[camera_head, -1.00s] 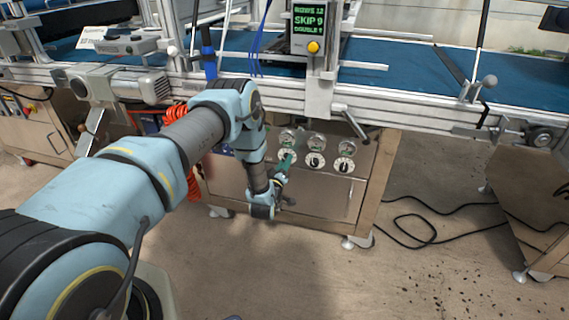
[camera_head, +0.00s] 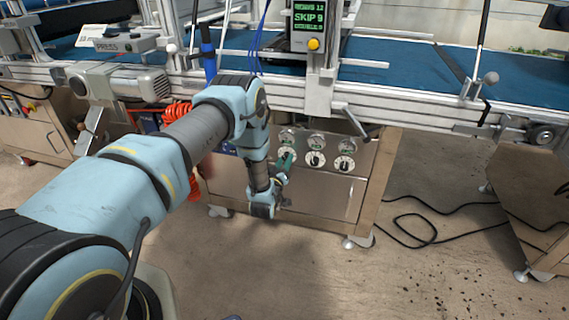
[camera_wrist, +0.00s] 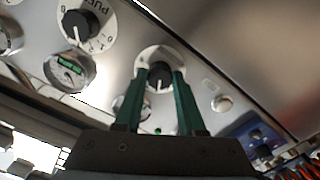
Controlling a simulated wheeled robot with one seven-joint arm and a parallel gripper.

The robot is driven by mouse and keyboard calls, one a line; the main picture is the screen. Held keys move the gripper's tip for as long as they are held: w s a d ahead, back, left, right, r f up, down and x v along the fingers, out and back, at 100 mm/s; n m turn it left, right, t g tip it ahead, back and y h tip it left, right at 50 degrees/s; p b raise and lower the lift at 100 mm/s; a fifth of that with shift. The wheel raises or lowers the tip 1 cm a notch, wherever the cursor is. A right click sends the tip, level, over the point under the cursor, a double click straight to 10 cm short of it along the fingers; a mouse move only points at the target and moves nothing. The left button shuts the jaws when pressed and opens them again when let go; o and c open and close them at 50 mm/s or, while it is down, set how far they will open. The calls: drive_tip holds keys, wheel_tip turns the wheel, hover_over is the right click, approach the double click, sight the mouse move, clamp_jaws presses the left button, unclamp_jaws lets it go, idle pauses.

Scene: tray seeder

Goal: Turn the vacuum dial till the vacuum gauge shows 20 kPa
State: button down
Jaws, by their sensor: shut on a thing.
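My gripper (camera_head: 286,161) is at the leftmost of three dials on the steel cabinet front. In the wrist view its green fingers (camera_wrist: 161,80) are shut on the black knob of this dial (camera_wrist: 159,70), which has a white round scale plate. The dial's label and pointer reading cannot be read. A small round gauge (camera_head: 288,135) sits above this dial in the head view, too small to read.
The neighbouring dial (camera_wrist: 80,24), marked PUFF, has its own gauge (camera_wrist: 70,69) with a green display. A third dial (camera_head: 344,164) is further right. The conveyor frame (camera_head: 400,107) overhangs the cabinet, with a lever (camera_head: 355,124) near the dials. Black cables lie on the floor at right.

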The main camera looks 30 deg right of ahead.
drive_tip(key=m+b, duration=0.1)
drive_tip(key=m, duration=0.4)
drive_tip(key=shift+m+b, duration=0.3)
drive_tip(key=shift+m, duration=0.1)
idle(0.4)
drive_tip(key=c, duration=0.5)
unclamp_jaws()
drive_tip(key=v, duration=1)
drive_tip(key=shift+s+a, duration=0.3)
